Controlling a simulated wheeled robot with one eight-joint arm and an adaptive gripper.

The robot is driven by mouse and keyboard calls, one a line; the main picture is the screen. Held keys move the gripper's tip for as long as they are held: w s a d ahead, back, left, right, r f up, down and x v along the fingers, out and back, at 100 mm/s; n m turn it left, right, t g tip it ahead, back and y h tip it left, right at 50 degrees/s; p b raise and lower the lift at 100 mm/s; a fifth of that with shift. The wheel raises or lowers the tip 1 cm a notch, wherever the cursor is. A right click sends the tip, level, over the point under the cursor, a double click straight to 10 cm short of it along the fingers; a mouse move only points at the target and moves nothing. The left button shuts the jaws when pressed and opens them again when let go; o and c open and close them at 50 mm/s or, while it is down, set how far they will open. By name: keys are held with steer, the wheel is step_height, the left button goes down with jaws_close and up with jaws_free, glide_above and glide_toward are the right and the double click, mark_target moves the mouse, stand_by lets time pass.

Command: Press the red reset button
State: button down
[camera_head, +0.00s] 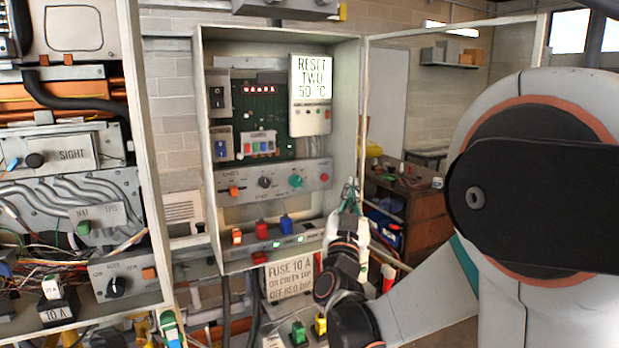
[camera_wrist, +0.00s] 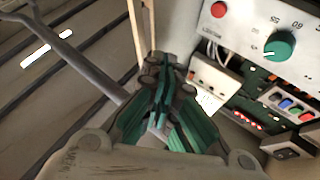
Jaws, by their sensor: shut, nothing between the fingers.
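A small round red button (camera_head: 324,177) sits at the right end of a grey control panel (camera_head: 210,192) inside the open cabinet. It also shows at the top of the wrist view (camera_wrist: 218,9), beside a green knob (camera_wrist: 280,45). In the head view, the green knob (camera_head: 295,181) is left of the button. In the wrist view, my gripper's green fingers (camera_wrist: 158,95) are together and empty, apart from the button.
A display (camera_head: 311,78) reads "RESET TWO 50 °C" above the panel. Coloured switches (camera_head: 262,229) line the cabinet's lower shelf. The cabinet door frame (camera_head: 362,110) stands close to my gripper. A second equipment rack (camera_head: 150,140) is at left, and a wooden desk (camera_head: 425,205) is behind at right.

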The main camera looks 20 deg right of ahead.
mark_target(325, 178)
steer(key=shift+w, duration=0.15)
steer(key=shift+w+a, duration=0.2)
steer(key=shift+w, duration=4.1)
steer(key=shift+w, duration=0.15)
steer(key=shift+w+b, duration=0.25)
steer(key=shift+b, duration=0.05)
steer(key=shift+w, duration=0.35)
steer(key=shift+s, duration=0.8)
